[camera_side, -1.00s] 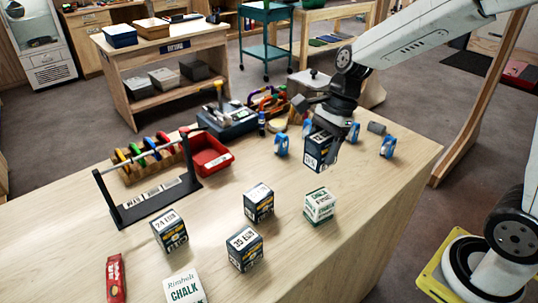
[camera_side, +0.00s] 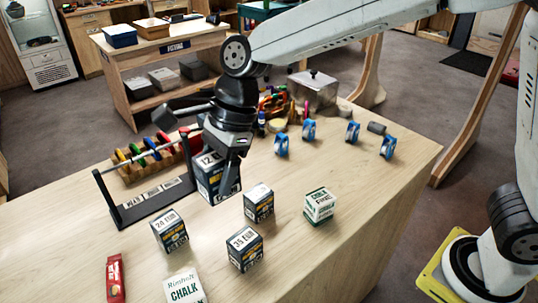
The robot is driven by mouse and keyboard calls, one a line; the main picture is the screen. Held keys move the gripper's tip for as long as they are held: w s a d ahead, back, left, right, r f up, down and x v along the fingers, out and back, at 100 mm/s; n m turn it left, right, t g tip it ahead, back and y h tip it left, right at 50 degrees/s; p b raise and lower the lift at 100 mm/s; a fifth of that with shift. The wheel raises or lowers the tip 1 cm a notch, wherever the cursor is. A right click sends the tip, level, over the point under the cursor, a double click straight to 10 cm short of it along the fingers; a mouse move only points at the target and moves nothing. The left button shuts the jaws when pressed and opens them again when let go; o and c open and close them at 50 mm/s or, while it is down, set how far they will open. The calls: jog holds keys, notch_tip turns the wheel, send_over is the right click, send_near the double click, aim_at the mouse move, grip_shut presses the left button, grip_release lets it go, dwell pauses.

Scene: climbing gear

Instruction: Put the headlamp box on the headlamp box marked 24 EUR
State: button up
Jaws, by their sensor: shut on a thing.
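My gripper (camera_side: 230,172) is shut on a dark blue headlamp box (camera_side: 206,183) with a white label on top that seems to start with 12. It holds the box upright above the table, behind and to the right of the box marked 24 EUR, and hides part of it. The headlamp box marked 24 EUR (camera_side: 169,231) stands on the table at the front left, its top bare. The gap between the held box and the tabletop is hard to judge.
A box marked 35 EUR (camera_side: 245,249) and another dark box (camera_side: 258,202) stand to the right. A green-white chalk box (camera_side: 319,206), a second chalk box (camera_side: 185,290) and a red packet (camera_side: 115,279) are nearby. A rack (camera_side: 150,202) stands close left of the held box.

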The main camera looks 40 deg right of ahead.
jog(key=shift+s+a+r, duration=0.1)
jog(key=shift+a, duration=0.15)
send_near(157, 225)
jog(key=s+r, duration=0.4)
jog(key=w+f, duration=0.1)
jog(key=f, duration=0.1)
jog(key=w+a+f, duration=0.1)
jog(key=shift+w+f, duration=0.3)
jog(key=shift+f, duration=0.1)
jog(key=shift+w+a+f, duration=0.25)
jog(key=shift+w+f, duration=0.25)
jog(key=shift+f, duration=0.1)
jog(key=shift+f, duration=0.1)
jog(key=shift+w+a+f, duration=0.1)
jog(key=shift+w+f, duration=0.05)
jog(key=shift+f, duration=1.6)
